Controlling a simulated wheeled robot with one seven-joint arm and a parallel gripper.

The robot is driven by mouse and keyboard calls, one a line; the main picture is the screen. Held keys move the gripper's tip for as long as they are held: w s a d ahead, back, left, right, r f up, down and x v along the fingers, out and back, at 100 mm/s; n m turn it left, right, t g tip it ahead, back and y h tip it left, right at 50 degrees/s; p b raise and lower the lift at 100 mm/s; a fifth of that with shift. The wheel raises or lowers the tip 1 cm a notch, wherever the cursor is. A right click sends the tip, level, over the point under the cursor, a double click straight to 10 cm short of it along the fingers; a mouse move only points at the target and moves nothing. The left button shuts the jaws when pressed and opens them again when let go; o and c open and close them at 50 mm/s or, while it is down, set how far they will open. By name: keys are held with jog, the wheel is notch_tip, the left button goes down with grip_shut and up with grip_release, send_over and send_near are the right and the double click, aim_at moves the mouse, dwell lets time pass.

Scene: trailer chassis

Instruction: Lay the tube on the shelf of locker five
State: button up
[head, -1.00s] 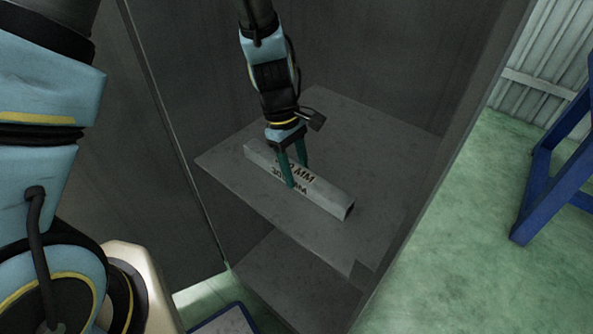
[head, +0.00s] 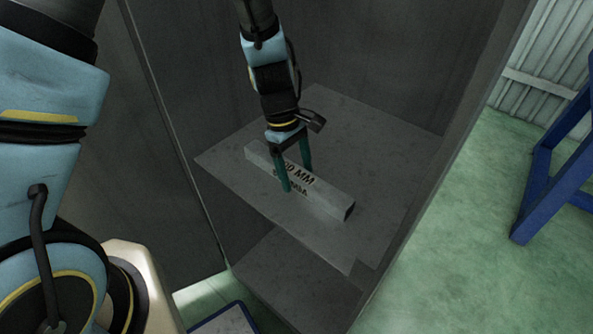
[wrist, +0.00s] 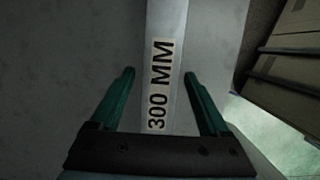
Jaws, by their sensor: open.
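The tube (head: 328,196) is a grey square-section bar with a "300 MM" label. It lies flat on the grey shelf (head: 225,166) inside the locker. In the wrist view the tube (wrist: 180,22) runs up the middle with its label facing the camera. My gripper (head: 297,180) is over the tube, with one green finger on each side of it. In the wrist view my gripper (wrist: 158,75) is open, and gaps show between both fingers and the tube. The locker's number is not visible.
Dark locker walls (head: 395,70) stand close around the shelf at the back and sides. A lower shelf (head: 275,275) lies beneath. A blue frame (head: 545,170) stands on the green floor at right. In the wrist view brown boxes (wrist: 290,70) show at right.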

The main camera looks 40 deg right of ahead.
jog(key=v, duration=1.2)
jog(key=shift+b, duration=0.35)
jog(key=shift+w+r, duration=0.1)
jog(key=w+a+r+m+t, duration=0.1)
jog(key=w+a, duration=0.2)
jog(key=a, duration=0.8)
jog(key=w+a+r+m+t, duration=0.1)
jog(key=w+a+t, duration=0.1)
jog(key=a, duration=0.9)
jog(key=w+a+r+m+t, duration=0.1)
jog(key=w+a, duration=0.3)
jog(key=a, duration=0.8)
jog(key=shift+w+r+m+y, duration=0.3)
jog(key=shift+w+m, duration=0.1)
jog(key=shift+m, duration=0.2)
jog(key=shift+a, duration=0.15)
